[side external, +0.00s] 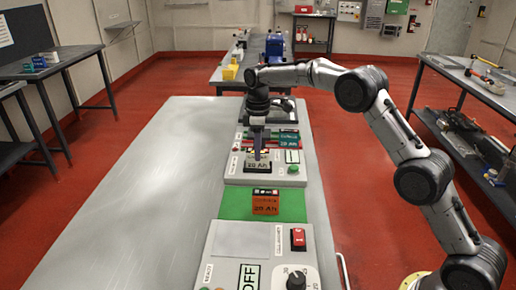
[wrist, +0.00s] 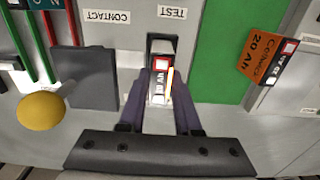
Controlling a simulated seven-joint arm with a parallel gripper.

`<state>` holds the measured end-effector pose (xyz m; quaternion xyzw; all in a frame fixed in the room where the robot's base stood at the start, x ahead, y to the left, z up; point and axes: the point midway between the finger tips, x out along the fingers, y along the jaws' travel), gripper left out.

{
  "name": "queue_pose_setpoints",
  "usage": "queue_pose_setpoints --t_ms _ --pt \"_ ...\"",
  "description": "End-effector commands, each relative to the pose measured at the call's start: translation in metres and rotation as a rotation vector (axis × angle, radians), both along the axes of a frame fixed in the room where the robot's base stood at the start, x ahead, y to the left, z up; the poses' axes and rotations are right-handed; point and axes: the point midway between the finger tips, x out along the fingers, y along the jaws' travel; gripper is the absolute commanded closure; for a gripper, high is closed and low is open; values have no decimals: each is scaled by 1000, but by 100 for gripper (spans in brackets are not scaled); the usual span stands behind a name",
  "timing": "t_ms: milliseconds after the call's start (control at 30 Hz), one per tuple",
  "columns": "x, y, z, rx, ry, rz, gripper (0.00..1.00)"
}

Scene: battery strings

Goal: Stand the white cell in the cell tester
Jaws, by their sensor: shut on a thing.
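The white cell (side external: 257,166), marked 20 Ah, is upright at the grey cell tester (side external: 236,178). My gripper (side external: 258,153) is above it, shut on its upper part. In the wrist view the white cell's top (wrist: 158,88), with a red and dark label, lies between the two fingers of my gripper (wrist: 161,103). A dark opening (wrist: 161,46) shows just beyond the cell, below the TEST label (wrist: 172,13). The cell's lower end is hidden, so I cannot tell whether it rests on the tester's floor.
An orange 20 Ah cell (side external: 265,204) stands on the green mat (side external: 235,205) nearer the camera. A teal cell (side external: 289,140) is behind the tester. A control panel with a red switch (side external: 298,238) is in front. The table's left side (side external: 130,200) is clear.

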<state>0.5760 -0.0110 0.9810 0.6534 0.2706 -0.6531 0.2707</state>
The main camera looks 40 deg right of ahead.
Motion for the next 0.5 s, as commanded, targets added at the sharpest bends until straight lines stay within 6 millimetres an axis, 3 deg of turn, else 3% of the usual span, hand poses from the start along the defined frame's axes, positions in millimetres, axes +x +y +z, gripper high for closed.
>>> queue_pose_setpoints --t_ms 333,367,500 --pt "0 0 -1 0 -3 0 100" --pt "0 0 -1 0 -3 0 66" --pt "0 0 -1 0 -1 0 41"
